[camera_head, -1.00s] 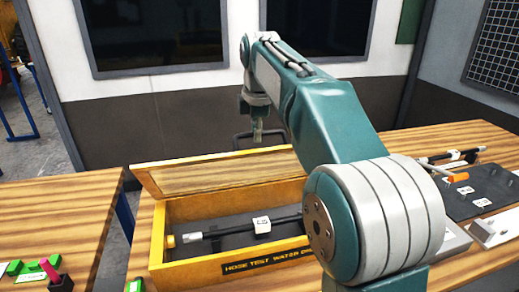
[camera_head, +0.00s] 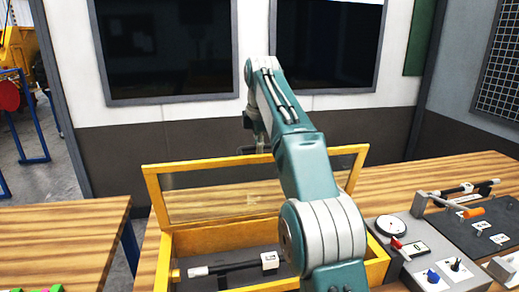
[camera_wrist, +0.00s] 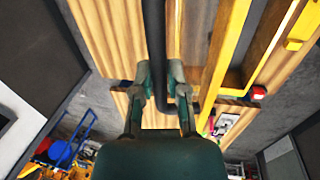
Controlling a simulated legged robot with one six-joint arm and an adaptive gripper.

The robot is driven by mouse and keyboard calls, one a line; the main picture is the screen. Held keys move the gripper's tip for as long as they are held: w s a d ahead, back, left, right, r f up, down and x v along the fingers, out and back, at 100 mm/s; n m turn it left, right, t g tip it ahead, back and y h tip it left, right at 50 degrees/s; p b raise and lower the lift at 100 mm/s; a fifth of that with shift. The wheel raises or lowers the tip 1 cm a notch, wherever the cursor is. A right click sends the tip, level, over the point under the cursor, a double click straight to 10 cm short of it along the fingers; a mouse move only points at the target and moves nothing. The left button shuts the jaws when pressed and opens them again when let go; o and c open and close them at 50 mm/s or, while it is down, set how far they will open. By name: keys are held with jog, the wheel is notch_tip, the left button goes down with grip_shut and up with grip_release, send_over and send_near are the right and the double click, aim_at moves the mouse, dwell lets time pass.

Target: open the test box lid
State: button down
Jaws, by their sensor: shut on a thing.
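The test box (camera_head: 163,262) is a yellow wooden box on the bench. Its lid (camera_head: 200,164) has a yellow frame around a see-through panel and is raised steeply at the back. My gripper (camera_head: 262,146) is at the lid's top edge, partly hidden by my arm. In the wrist view my two fingers (camera_wrist: 158,74) are shut on a dark bar handle (camera_wrist: 153,30). A yellow frame edge (camera_wrist: 226,45) runs beside it. Inside the box lies a dark hose piece (camera_head: 232,268) with a white tag. My arm hides the box's right middle.
To the right stand a grey control panel (camera_head: 428,262) with knobs and a dark board (camera_head: 480,225) with an orange-handled tool (camera_head: 470,212). A second wooden table (camera_head: 60,235) stands at left, across a gap. The wall (camera_head: 200,140) is behind the lid.

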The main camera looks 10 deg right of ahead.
jog(key=shift+w+f, duration=0.2)
jog(key=shift+w, duration=0.1)
dwell(0.4)
jog(key=c, duration=0.7)
grip_release()
jog(key=shift+o, duration=0.2)
jog(key=shift+r, duration=0.1)
jog(key=shift+s+r, duration=0.1)
